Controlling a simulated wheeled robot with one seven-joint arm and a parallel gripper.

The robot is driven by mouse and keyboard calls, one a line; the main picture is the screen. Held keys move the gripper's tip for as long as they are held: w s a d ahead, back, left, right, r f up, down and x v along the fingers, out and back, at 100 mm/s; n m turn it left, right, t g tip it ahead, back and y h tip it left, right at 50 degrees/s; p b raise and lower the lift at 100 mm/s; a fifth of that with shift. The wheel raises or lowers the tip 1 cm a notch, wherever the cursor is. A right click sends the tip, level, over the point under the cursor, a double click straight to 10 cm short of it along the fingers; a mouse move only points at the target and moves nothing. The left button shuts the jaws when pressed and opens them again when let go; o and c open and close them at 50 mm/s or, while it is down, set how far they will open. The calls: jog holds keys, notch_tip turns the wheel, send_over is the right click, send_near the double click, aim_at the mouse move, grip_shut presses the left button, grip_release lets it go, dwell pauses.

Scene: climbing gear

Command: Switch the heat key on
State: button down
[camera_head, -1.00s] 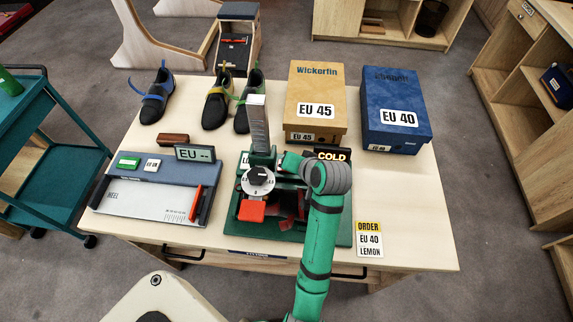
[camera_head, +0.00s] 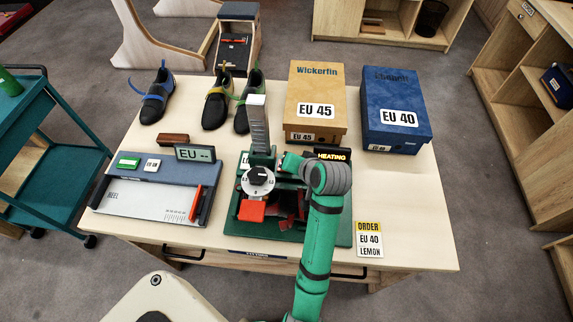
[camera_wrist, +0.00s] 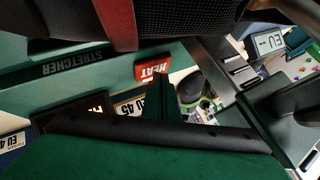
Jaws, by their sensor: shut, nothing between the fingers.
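The red heat key (camera_wrist: 152,70), marked HEAT, sits on the green stretcher (camera_wrist: 85,62) in the wrist view. My gripper (camera_wrist: 163,82) shows there as a narrow dark green shape with its tip close by the key; I cannot tell whether they touch. In the head view the stretcher (camera_head: 290,234) stands on the table, and its small display (camera_head: 332,155) reads HEATING in yellow. My arm reaches over the stretcher's right side, and my gripper (camera_head: 289,162) is shut and empty near the display. The key is not clearly visible in the head view.
A tall grey post (camera_head: 259,125) and a dial (camera_head: 258,181) stand left of my gripper. The EU 45 box (camera_head: 317,92) and blue EU 40 box (camera_head: 396,105) are behind. A measuring device (camera_head: 150,195) lies left. The table's right front is mostly clear.

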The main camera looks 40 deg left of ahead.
jog(key=shift+r, duration=0.4)
jog(key=shift+r, duration=0.1)
notch_tip(320, 180, up, 6)
jog(key=shift+f, duration=0.1)
dwell(0.5)
dwell(0.4)
